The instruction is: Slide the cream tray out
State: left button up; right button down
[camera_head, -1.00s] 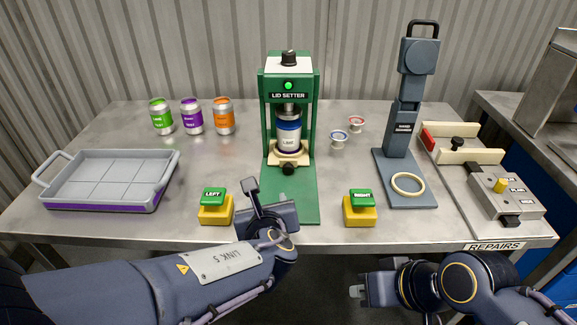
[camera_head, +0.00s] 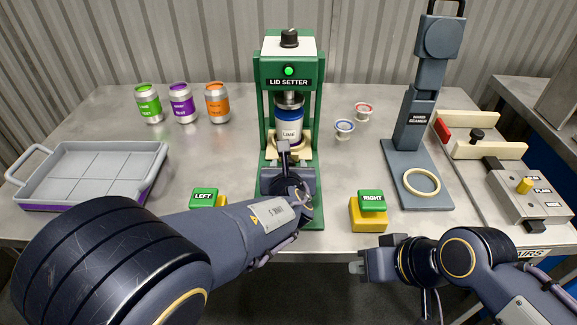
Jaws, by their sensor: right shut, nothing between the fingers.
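The cream tray (camera_head: 271,149) sits low inside the green lid setter (camera_head: 265,100), with a blue-topped can (camera_head: 289,127) standing on it under the press head. My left gripper (camera_head: 284,151) is right in front of the tray, over the green base. It hides the tray's front middle and the dark knob there. Its fingers are seen nearly from behind, so I cannot tell whether they are open, or whether they touch the knob. My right gripper (camera_head: 356,267) is shut and empty, in front of the table's front edge.
A green-topped LEFT button (camera_head: 204,198) is partly hidden by my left arm. The RIGHT button (camera_head: 372,202) stands to the right of the base. A grey tray (camera_head: 85,170), several cans, two small cups, a scanner stand (camera_head: 425,183) and a repairs fixture (camera_head: 520,200) stand around.

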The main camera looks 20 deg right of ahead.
pick_arm(q)
jog(key=shift+w+f, duration=0.1)
jog(key=shift+w, duration=0.15)
grip_shut()
jog(key=s+a, duration=0.1)
jog(key=s, duration=0.4)
jog(key=s+a, duration=0.2)
jog(key=s, duration=0.4)
jog(key=s+a+b, duration=0.1)
jog(key=s, duration=0.4)
jog(key=shift+s+a, duration=0.25)
jog(key=shift+a, duration=0.05)
jog(key=shift+s+f, duration=0.1)
